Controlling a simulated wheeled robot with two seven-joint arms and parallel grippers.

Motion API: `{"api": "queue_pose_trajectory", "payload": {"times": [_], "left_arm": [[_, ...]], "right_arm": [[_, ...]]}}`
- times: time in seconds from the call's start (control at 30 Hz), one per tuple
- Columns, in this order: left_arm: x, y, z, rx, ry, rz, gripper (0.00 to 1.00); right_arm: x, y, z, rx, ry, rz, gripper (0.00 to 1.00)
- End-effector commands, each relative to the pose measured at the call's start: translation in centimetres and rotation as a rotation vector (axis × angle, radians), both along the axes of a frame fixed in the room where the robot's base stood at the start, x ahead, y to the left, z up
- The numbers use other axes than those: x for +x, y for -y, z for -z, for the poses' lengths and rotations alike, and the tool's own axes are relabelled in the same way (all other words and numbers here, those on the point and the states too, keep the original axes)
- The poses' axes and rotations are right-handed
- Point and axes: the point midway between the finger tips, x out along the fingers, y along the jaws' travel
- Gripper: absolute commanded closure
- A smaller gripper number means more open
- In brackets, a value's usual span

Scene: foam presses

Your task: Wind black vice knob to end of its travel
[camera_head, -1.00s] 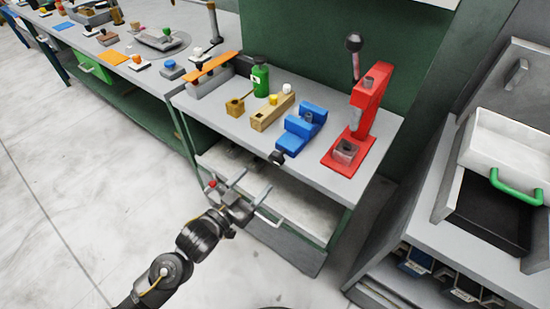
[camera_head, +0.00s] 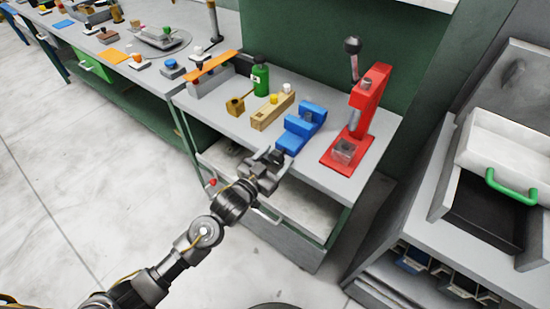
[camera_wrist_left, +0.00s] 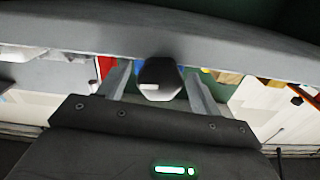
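The blue vice (camera_head: 303,122) stands on the grey bench top, between a wooden block and a red press. Its black knob shows in the left wrist view (camera_wrist_left: 160,78), at the front edge of the bench. My left gripper (camera_head: 270,158) is at the vice's front end, around the knob. In the left wrist view its two fingers (camera_wrist_left: 160,88) stand apart on either side of the knob, with a narrow gap showing, so it is open. In the head view the gripper largely hides the knob. My right gripper is not in view.
The red press (camera_head: 362,115) stands right of the vice. The wooden block (camera_head: 272,110) and green bottle (camera_head: 260,79) stand left of it. An open drawer with a green handle (camera_head: 511,187) is at the far right. The floor in front is clear.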

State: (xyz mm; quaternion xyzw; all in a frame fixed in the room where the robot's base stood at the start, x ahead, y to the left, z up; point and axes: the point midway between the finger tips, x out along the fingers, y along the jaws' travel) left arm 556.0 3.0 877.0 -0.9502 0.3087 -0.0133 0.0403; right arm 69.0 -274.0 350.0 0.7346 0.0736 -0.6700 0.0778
Motion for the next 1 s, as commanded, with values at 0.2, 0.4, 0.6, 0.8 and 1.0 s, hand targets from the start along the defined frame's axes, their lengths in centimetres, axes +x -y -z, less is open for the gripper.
{"api": "queue_pose_trajectory", "payload": {"times": [0.2,0.4,0.6,0.8,1.0], "left_arm": [[0.0,0.0,0.0,0.0,0.0,0.0,0.63],[0.0,0.0,-0.1,-0.009,-0.008,0.0,0.79],[0.0,-0.1,-0.2,-0.161,-0.119,-0.002,0.79],[0.0,-0.1,0.0,-0.204,-0.148,-0.001,0.79],[0.0,-0.1,0.0,-0.202,-0.147,-0.001,0.5]], "right_arm": [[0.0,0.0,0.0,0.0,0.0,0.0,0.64],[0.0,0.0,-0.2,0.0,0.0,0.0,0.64],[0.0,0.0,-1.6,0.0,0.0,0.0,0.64],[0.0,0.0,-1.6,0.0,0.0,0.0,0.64],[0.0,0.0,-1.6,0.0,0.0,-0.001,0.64]]}}
